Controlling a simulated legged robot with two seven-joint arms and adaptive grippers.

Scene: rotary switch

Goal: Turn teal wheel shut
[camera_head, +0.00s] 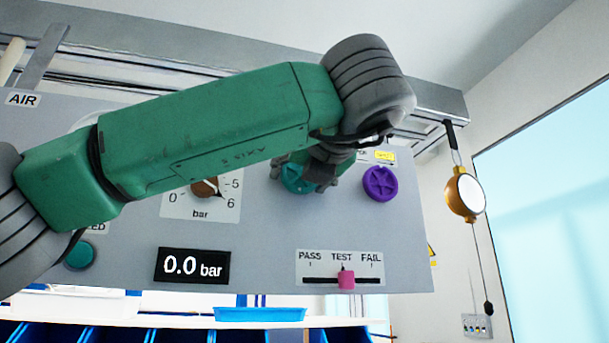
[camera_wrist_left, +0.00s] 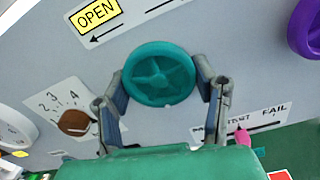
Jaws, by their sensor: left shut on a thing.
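The teal wheel (camera_head: 297,180) is on the grey panel, partly hidden behind my left gripper in the head view. In the left wrist view the round teal wheel (camera_wrist_left: 158,74) with its spokes sits between the two fingers. My left gripper (camera_head: 318,172) reaches the wheel from the upper right in the head view. In the left wrist view my left gripper (camera_wrist_left: 160,92) has a finger on each side of the rim and is shut on it. A yellow OPEN label (camera_wrist_left: 95,13) with an arrow pointing left is above the wheel. My right gripper is not in view.
A purple wheel (camera_head: 380,184) is close on the right. A brown bar knob (camera_head: 205,187) is to the left. Below are a 0.0 bar display (camera_head: 192,266) and a pink slider (camera_head: 346,279) at TEST. A gold hanging device (camera_head: 465,194) is beyond the panel's right edge.

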